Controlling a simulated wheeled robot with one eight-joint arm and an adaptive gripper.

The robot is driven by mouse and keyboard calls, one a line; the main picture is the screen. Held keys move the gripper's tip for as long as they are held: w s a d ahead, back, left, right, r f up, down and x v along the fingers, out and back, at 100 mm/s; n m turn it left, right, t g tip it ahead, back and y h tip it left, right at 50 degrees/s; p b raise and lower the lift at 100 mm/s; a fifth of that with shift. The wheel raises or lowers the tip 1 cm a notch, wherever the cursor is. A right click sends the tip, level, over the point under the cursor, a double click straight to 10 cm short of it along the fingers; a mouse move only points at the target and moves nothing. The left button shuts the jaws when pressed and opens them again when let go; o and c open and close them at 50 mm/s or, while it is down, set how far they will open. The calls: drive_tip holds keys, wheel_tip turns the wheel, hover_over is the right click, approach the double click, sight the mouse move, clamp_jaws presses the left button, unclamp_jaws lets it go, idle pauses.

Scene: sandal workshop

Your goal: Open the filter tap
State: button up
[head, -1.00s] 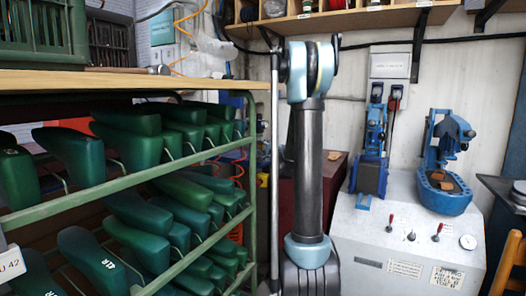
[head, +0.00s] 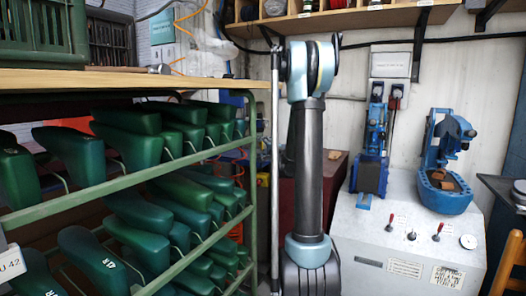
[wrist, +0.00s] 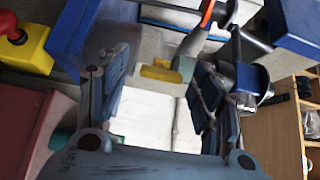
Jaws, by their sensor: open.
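In the wrist view, my gripper (wrist: 160,72) is open, with one finger on the left and one on the right. A small yellow lever-like part (wrist: 160,74) shows between and beyond the fingers, next to a grey-green fitting (wrist: 184,68). It may be the filter tap, but I cannot be sure. I cannot tell whether a finger touches it. In the head view my gripper is not visible, and no tap can be made out there.
In the wrist view, blue blocks (wrist: 290,25) and a yellow box with a red button (wrist: 28,45) are close by. In the head view, a green rack (head: 150,176) of shoe lasts stands left and a white machine cabinet (head: 400,235) right.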

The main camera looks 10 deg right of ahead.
drive_tip(key=v, duration=1.1)
drive_tip(key=shift+s, duration=0.4)
drive_tip(key=shift+d, duration=0.1)
